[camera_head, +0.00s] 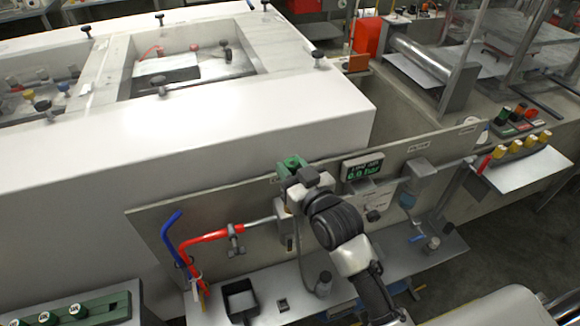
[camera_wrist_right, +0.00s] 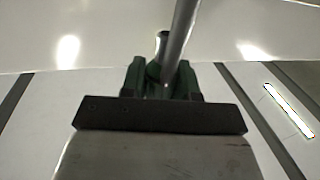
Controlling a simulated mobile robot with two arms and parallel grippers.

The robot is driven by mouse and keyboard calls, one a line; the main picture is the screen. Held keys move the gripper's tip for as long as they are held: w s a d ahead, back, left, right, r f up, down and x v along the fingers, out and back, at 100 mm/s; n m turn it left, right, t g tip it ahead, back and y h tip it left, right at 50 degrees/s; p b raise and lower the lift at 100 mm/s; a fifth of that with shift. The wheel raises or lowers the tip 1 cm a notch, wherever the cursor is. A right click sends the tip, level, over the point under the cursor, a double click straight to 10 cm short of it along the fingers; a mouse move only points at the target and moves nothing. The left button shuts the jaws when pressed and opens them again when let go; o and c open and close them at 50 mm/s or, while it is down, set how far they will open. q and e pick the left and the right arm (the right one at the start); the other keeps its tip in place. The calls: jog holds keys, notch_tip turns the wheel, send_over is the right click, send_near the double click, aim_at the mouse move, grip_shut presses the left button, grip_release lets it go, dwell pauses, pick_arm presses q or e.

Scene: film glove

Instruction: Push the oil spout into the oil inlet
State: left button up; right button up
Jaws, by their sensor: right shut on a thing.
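My right gripper (camera_head: 291,165) reaches up from the bottom of the head view to the top edge of the upright grey panel. Its green fingers also show in the right wrist view (camera_wrist_right: 165,80), shut on a bare metal tube (camera_wrist_right: 183,30) that runs up out of that view. I cannot tell for certain whether this tube is the oil spout. My right arm hides part of the panel behind it. I cannot make out the oil inlet in either view. My left gripper is not in view.
A red pipe (camera_head: 215,236) with a metal end runs along the panel (camera_head: 150,226), beside a blue handle (camera_head: 168,229). A green-lit pressure display (camera_head: 362,168) stands right of the gripper. A large white machine (camera_head: 200,130) lies behind. A shelf below holds a small black tray (camera_head: 240,299).

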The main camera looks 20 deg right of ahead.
jog(key=shift+w+a, duration=0.1)
jog(key=shift+w, duration=0.2)
jog(key=shift+p, duration=0.45)
notch_tip(320, 180, down, 2)
jog(key=shift+s+f+b, duration=0.15)
jog(key=shift+f+b, duration=0.1)
jog(key=shift+b, duration=0.75)
jog(key=shift+f+b, duration=1.05)
jog(key=shift+f, duration=0.7)
jog(key=shift+p, duration=0.85)
jog(key=shift+f+b, duration=0.9)
jog(key=shift+f, duration=0.7)
jog(key=o, duration=1)
